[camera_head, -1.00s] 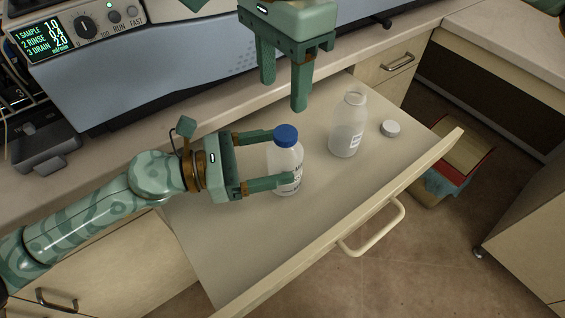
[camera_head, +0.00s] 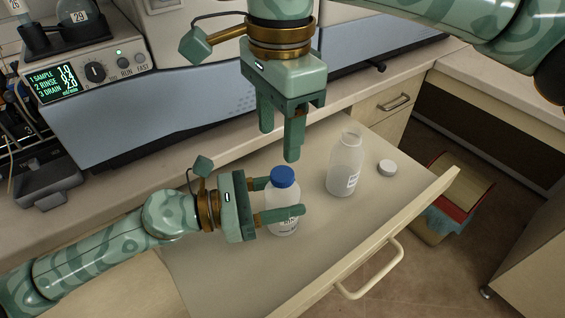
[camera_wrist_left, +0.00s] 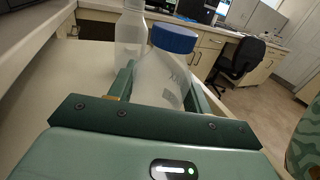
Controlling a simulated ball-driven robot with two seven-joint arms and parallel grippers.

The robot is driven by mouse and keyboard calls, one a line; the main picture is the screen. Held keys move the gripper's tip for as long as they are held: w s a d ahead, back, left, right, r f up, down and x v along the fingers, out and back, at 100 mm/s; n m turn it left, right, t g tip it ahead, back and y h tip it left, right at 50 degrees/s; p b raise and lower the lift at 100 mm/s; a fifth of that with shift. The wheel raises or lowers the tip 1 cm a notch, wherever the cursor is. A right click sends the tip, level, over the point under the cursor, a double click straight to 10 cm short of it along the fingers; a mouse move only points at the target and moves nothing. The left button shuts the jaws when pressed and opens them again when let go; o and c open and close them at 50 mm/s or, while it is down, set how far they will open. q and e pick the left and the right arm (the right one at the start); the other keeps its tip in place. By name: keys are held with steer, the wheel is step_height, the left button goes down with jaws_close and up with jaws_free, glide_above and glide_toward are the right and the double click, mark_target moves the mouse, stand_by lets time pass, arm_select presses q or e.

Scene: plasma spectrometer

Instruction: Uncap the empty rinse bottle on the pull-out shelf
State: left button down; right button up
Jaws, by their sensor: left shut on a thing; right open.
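A translucent bottle with a blue cap (camera_head: 283,177) stands upright on the pull-out shelf (camera_head: 235,270). My left gripper (camera_head: 282,201) is shut on the body of this blue-capped bottle (camera_head: 283,226), with a finger on each side below the cap. The cap and bottle also show in the left wrist view (camera_wrist_left: 174,40). My right gripper (camera_head: 279,140) is open and empty, pointing down above and behind the blue cap, apart from it. A second translucent bottle (camera_head: 345,165) stands open to the right, with a white cap (camera_head: 387,167) lying on the shelf beside it.
The spectrometer (camera_head: 200,100) with its lit display (camera_head: 53,82) stands behind on the counter. The shelf has a raised front edge and a handle (camera_head: 370,270). A box (camera_head: 450,205) stands on the floor at the right. The shelf's front left is bare.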

mark_target(283, 173)
steer(key=m, duration=1.4)
steer(key=shift+r+m, duration=0.15)
steer(key=shift+m, duration=0.15)
steer(key=m, duration=0.3)
steer(key=shift+w, duration=0.1)
steer(key=m, duration=0.6)
steer(key=shift+d+r, duration=0.1)
steer(key=shift+r, duration=0.1)
steer(key=m, duration=0.6)
steer(key=shift+d, duration=0.15)
steer(key=shift+m, duration=0.4)
step_height(283, 173, down, 8)
steer(key=shift+c, duration=0.3)
